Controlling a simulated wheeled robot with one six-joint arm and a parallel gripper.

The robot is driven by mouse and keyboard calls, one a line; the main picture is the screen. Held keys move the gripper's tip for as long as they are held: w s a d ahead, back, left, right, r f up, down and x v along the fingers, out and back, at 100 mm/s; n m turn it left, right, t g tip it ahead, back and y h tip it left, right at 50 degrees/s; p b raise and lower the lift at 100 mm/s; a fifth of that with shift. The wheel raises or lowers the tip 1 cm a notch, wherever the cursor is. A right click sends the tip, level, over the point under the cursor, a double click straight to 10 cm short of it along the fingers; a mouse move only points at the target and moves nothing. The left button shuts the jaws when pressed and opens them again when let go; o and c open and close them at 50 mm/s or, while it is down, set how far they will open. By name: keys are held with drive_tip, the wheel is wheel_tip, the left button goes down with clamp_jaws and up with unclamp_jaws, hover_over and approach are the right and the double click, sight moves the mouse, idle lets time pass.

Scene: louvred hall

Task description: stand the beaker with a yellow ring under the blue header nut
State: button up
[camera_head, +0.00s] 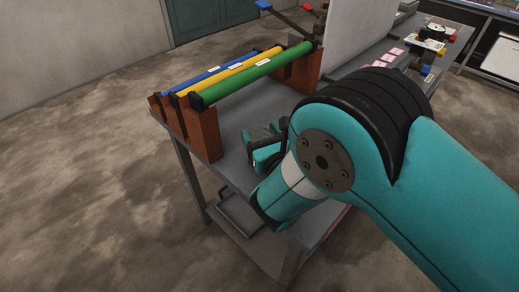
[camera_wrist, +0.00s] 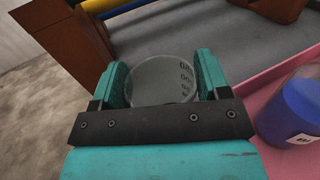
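My gripper (camera_wrist: 160,95) has its two teal fingers on either side of a clear glass beaker (camera_wrist: 160,80) with dark printed marks. The glass fills the gap and appears held; no yellow ring shows on it. In the head view my gripper (camera_head: 263,148) is low over the grey table, in front of the green pipe, and my arm hides much of it. The blue header pipe (camera_head: 205,75) is the farthest of three parallel pipes, behind the yellow pipe (camera_head: 232,72) and the green pipe (camera_head: 255,75). No nut under the blue pipe can be made out.
Brown posts (camera_head: 205,133) carry the pipes at the table's left end. A pink surface (camera_wrist: 262,78) and a blue-banded container (camera_wrist: 290,108) are close to my gripper's right. A pale upright panel (camera_head: 350,30) stands behind. Bare grey tabletop (camera_head: 240,108) lies beside the pipes.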

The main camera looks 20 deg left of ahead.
drive_tip(key=c, duration=0.8)
drive_tip(key=shift+o, duration=0.2)
wheel_tip(320, 180, up, 20)
drive_tip(key=p, duration=0.3)
